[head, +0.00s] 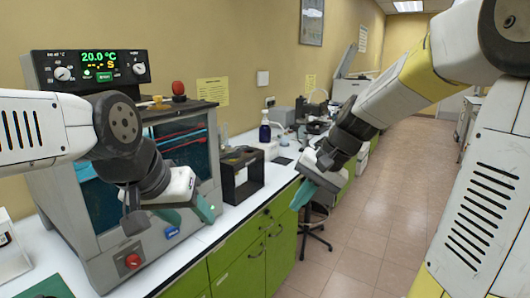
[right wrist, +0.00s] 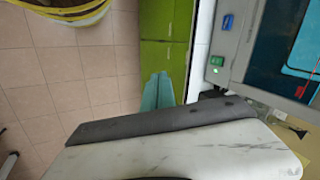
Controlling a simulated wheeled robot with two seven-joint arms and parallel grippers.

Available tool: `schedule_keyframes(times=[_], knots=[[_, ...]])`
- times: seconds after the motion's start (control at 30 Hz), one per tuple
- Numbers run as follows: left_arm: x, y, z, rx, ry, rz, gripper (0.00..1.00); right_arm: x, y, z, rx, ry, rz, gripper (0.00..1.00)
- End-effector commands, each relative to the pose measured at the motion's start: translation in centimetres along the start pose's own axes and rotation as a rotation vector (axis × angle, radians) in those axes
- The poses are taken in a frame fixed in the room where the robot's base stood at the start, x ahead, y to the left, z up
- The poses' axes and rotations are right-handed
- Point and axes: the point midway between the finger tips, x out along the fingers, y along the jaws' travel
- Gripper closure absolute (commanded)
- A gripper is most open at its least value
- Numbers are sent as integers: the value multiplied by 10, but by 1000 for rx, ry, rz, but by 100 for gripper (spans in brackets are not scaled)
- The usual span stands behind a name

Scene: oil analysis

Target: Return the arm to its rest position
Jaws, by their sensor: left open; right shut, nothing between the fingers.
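My left gripper (head: 190,214) hangs at the left in the head view, in front of the oil analysis machine (head: 70,215). Its teal fingers are apart and hold nothing. My right gripper (head: 302,194) is in the middle of the head view, over the floor in front of the green cabinets. Its teal fingers are together with nothing between them. The closed fingers also show in the right wrist view (right wrist: 157,92), beside the green cabinet front.
The white counter (head: 212,234) runs along the wall above green cabinets (head: 243,262). A black box holder (head: 240,175) and a dark pump bottle (head: 265,131) stand on it. A stool (head: 315,225) is beyond my right gripper. The tiled floor (head: 385,220) at the right is open.

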Motion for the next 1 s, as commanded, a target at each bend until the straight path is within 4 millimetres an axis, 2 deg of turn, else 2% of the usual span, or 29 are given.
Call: schedule_keyframes(times=[0.03,0.2,0.4,0.6,1.0], knots=[[0,0,0,0,0,0,47,-17,3,15,-58,46,25,100],[0,0,0,0,0,0,47,-57,23,56,-229,180,107,100],[0,0,0,0,0,0,47,-85,47,92,-381,309,170,100],[0,0,0,0,0,0,47,-94,60,106,-447,367,197,100],[0,0,0,0,0,0,47,-94,61,107,-453,371,200,100]])
